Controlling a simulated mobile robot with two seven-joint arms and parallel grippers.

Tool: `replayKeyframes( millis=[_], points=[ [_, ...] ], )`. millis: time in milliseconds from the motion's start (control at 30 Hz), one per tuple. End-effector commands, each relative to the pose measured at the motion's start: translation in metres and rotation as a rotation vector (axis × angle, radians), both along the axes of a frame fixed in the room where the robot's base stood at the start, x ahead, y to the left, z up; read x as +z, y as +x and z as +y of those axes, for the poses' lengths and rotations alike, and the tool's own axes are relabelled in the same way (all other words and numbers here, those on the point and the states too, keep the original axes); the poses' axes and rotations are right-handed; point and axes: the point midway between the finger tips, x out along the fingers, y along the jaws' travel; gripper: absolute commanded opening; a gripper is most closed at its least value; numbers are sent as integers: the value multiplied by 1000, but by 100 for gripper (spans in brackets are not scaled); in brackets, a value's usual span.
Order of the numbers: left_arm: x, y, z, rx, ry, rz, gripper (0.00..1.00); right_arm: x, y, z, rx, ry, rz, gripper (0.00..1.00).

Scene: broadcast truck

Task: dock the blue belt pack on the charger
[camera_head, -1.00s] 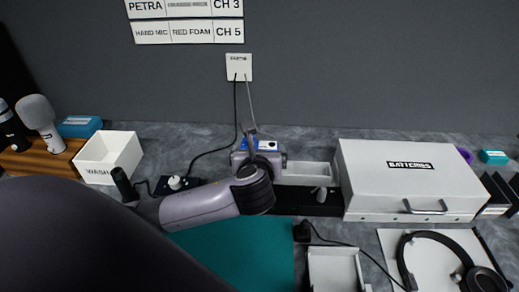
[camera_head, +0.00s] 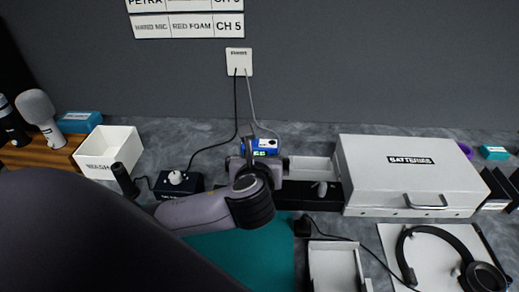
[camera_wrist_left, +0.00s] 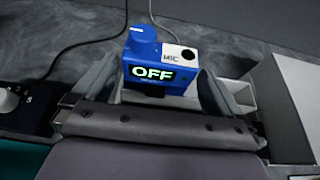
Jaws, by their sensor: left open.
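The blue belt pack (camera_head: 262,144) stands upright at the back of the counter, its lower part hidden by my left gripper in the head view. In the left wrist view the belt pack (camera_wrist_left: 163,68) shows a screen reading OFF, a MIC label and a blue knob. My left gripper (camera_head: 261,163) is open, with one finger on each side of the pack. A long black unit with pale bays (camera_head: 312,197), probably the charger, runs right from behind the gripper. Whether the pack sits in a bay is hidden. My right gripper is out of view.
A white BATTERIES case (camera_head: 415,178) stands close on the right. A black box with a white knob (camera_head: 178,182) and a white WASH bin (camera_head: 108,152) are on the left. Cables hang from the wall plate (camera_head: 239,62). A teal mat (camera_head: 240,255) lies in front.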

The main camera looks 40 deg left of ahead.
Motion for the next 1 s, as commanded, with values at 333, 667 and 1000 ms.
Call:
replayKeyframes(
  millis=[333, 667, 1000],
  points=[
    [12, -23, -14, 1, 2, 0, 100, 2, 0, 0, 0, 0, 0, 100],
    [11, -23, -14, 1, 2, 0, 100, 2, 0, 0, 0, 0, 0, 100],
    [11, -23, -14, 0, 1, 0, 100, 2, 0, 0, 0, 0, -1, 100]
  ],
)
